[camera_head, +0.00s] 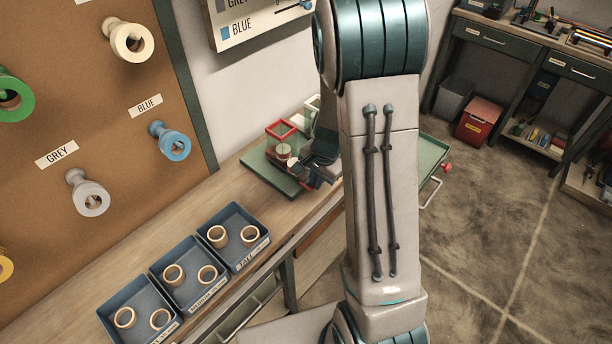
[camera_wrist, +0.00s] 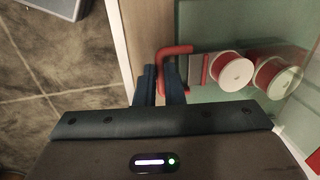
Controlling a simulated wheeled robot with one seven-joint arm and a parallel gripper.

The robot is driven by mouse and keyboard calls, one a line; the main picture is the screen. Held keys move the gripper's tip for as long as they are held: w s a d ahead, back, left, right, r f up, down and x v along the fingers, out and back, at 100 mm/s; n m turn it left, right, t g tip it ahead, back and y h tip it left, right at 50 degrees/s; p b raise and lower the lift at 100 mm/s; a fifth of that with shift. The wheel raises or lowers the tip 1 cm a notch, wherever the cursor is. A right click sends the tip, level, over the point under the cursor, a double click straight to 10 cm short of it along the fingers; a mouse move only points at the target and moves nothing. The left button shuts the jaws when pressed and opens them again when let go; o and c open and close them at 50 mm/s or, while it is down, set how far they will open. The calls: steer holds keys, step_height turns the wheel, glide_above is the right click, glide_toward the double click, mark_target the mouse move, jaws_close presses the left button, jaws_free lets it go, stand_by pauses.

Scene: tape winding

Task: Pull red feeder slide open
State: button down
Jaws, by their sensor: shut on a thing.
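The red feeder (camera_head: 282,130) stands on a green base plate on the bench, with a red-rimmed clear box on top. In the wrist view its red handle (camera_wrist: 173,49) is a bent bar at the front of the grey slide (camera_wrist: 196,68). Two white-topped red spools, one nearer (camera_wrist: 236,71) and one farther (camera_wrist: 277,76), sit in line behind the handle. My gripper (camera_wrist: 158,78) is shut on the end of the red handle, one dark blue finger on each side. In the head view my gripper (camera_head: 312,174) is beside the feeder, partly hidden by my arm.
Three blue trays with rings, one of them here (camera_head: 233,237), stand on the bench (camera_head: 150,235). A pegboard (camera_head: 100,140) with coloured spools is at the left. A green tray-like surface (camera_head: 432,155) shows right of my arm. The floor (camera_head: 480,230) is clear at the right.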

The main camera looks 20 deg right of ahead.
steer(key=shift+s+d, duration=0.35)
steer(key=shift+s, duration=0.3)
steer(key=c, duration=1.5)
jaws_free()
steer(key=shift+r, duration=0.1)
steer(key=r, duration=0.4)
steer(key=s+d+r, duration=0.1)
steer(key=r, duration=0.4)
steer(key=s+r+p, duration=0.1)
steer(key=r, duration=0.3)
steer(key=shift+d+r, duration=0.15)
steer(key=shift+r, duration=0.1)
